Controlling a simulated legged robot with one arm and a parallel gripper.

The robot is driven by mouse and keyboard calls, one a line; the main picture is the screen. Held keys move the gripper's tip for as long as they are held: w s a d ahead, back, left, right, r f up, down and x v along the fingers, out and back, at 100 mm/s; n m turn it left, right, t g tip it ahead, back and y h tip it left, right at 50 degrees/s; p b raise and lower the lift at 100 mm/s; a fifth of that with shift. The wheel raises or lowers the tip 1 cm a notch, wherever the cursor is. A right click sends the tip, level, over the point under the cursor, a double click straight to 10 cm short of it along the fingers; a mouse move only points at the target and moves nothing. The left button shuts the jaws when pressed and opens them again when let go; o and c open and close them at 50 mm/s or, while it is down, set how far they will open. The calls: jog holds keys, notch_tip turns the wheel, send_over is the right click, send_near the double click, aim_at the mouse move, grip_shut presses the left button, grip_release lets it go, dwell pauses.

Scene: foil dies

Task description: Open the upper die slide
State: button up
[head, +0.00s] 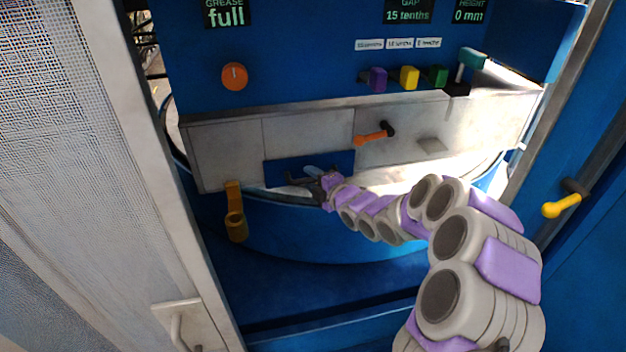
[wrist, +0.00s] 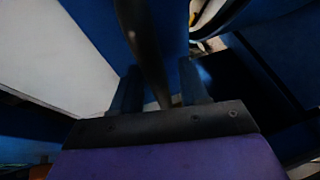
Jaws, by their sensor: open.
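A blue recessed panel (head: 277,174) sits low in the pale grey front of the machine. I cannot tell for sure whether it is the upper die slide. My gripper (head: 312,178) is in front of this panel, with its purple wrist part just to the right. In the wrist view the two fingers of my gripper (wrist: 160,88) are apart. A dark bar (wrist: 143,40) runs down between them; I cannot tell whether it touches either finger. The fingertips are small and dark in the head view.
A yellow-orange lever (head: 234,212) hangs at left. An orange knob (head: 234,76) and several coloured switches (head: 409,77) are above. A yellow handle (head: 562,205) is at far right, and a mesh door (head: 50,120) at left.

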grip_shut()
dwell(0.3)
jog(key=shift+f, duration=0.1)
